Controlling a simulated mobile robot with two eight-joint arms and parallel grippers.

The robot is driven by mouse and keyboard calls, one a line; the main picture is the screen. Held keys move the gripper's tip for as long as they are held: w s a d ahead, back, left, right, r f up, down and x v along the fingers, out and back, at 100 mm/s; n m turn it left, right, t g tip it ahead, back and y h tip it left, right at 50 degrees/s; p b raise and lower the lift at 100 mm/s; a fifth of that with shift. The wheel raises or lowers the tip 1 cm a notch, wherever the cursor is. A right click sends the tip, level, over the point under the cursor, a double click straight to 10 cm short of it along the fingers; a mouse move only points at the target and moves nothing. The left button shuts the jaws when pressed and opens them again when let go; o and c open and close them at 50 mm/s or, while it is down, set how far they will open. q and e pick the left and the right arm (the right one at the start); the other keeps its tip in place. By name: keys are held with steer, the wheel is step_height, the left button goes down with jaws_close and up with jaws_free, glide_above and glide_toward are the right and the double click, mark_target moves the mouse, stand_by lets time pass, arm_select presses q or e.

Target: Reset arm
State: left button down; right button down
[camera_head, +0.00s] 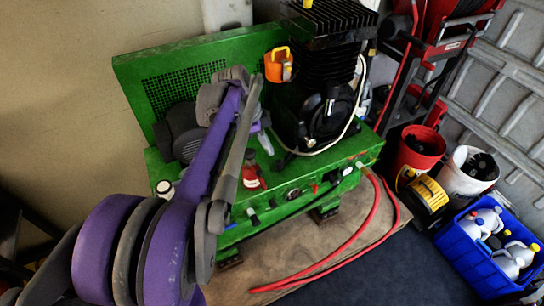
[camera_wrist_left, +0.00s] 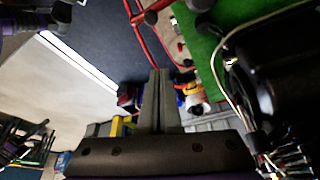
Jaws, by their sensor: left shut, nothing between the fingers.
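My left arm (camera_head: 215,140) comes in from the lower left in the head view and reaches up over the green machine (camera_head: 190,60). Its wrist is above the green base, left of the black finned motor block (camera_head: 335,60). In the left wrist view my left gripper (camera_wrist_left: 160,75) has its two grey fingers together, with nothing held between them. The fingers stand in front of the floor and the red hose, apart from the green panel (camera_wrist_left: 203,50). My right gripper is in neither view.
An orange cup-like part (camera_head: 278,66) is on the machine near my wrist. A red hose (camera_head: 345,245) loops over the board in front. Buckets (camera_head: 418,150) and a blue crate of bottles (camera_head: 470,250) stand at the right. The dark floor (camera_head: 385,275) at the front is clear.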

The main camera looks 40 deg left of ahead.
arm_select(q)
steer(key=s+d+f+n+t+y, duration=0.1)
steer(key=s+d+f+n, duration=0.3)
steer(key=s+d, duration=0.3)
steer(key=s+d+f+n+t+y, duration=0.1)
steer(key=s+d+f+n, duration=0.3)
steer(key=d, duration=0.9)
steer(key=s+n, duration=0.1)
steer(key=s, duration=0.2)
steer(key=shift+d+f+t+y+p, duration=0.2)
steer(key=shift+t+y+p, duration=0.1)
steer(key=shift+y, duration=0.1)
steer(key=shift+s+a, duration=0.1)
steer(key=shift+a, duration=0.05)
